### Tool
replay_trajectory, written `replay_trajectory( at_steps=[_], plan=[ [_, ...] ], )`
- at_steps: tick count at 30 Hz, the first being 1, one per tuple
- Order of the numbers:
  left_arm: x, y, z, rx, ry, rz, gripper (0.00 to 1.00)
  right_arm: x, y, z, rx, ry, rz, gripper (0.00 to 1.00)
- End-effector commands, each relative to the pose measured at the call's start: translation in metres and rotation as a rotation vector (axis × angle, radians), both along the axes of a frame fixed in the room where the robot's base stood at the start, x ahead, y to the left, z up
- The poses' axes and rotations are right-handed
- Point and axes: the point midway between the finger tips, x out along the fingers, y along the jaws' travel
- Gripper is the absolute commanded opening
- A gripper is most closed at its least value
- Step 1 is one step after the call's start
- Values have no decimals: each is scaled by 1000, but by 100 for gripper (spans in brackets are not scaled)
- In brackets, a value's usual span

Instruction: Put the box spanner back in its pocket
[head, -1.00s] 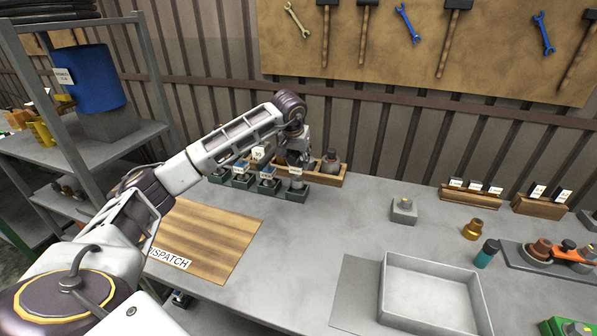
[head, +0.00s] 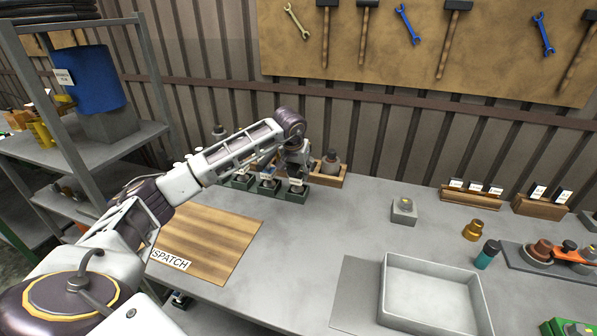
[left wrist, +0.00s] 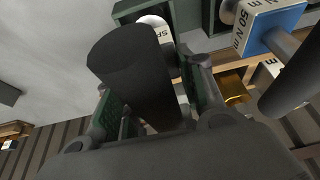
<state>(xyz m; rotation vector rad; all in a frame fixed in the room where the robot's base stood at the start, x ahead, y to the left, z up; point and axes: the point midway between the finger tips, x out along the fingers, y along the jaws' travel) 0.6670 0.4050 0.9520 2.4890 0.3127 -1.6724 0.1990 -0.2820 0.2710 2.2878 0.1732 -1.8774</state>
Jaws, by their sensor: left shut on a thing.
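My left gripper (head: 297,165) is at the row of small green pockets at the back of the bench, over the right-end pocket (head: 291,194). In the left wrist view, my left gripper (left wrist: 150,80) is shut on a thick dark cylinder, which I take for the box spanner (left wrist: 128,65). My right gripper is out of view.
A blue-headed tool marked 50 N m (left wrist: 272,25) and another dark handle (left wrist: 292,80) stand close beside the gripper. A wooden tray (head: 328,179) is just behind. The dispatch board (head: 215,235) and grey tray (head: 432,300) lie in front.

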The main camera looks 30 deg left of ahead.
Motion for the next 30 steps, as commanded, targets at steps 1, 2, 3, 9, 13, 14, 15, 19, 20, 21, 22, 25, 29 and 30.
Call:
replay_trajectory(
  at_steps=[1, 2, 3, 9, 13, 14, 15, 19, 20, 21, 22, 25, 29, 30],
  plan=[
    [1, 0, 1, 0, -4, 1, 0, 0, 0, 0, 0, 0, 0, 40],
    [1, 0, 1, 0, -4, 1, 0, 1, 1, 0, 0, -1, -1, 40],
    [1, 0, 1, 0, -5, 0, 0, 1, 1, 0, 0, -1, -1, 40],
    [1, 0, 1, -1, -4, 0, 0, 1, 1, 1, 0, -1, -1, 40],
    [1, 0, -1, -1, -4, 0, 0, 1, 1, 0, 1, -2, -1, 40],
    [1, 0, -2, -1, -4, 0, 0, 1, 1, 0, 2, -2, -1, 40],
    [0, 0, -3, -1, -1, 0, 42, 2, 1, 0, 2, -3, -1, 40],
    [0, 0, -3, -1, -1, 0, 59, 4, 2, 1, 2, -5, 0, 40],
    [0, 0, -3, -1, -1, 0, 60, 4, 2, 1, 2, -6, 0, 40],
    [0, 0, -3, -1, -1, 0, 60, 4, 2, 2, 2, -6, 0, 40],
    [0, 0, -3, -1, -1, 0, 60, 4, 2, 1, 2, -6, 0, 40],
    [0, 0, -3, -1, -1, 0, 60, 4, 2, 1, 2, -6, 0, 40],
    [0, 0, -3, -1, -1, 0, 60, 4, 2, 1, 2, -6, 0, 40],
    [0, 0, -2, -1, -1, 0, 60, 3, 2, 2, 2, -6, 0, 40]
  ],
)
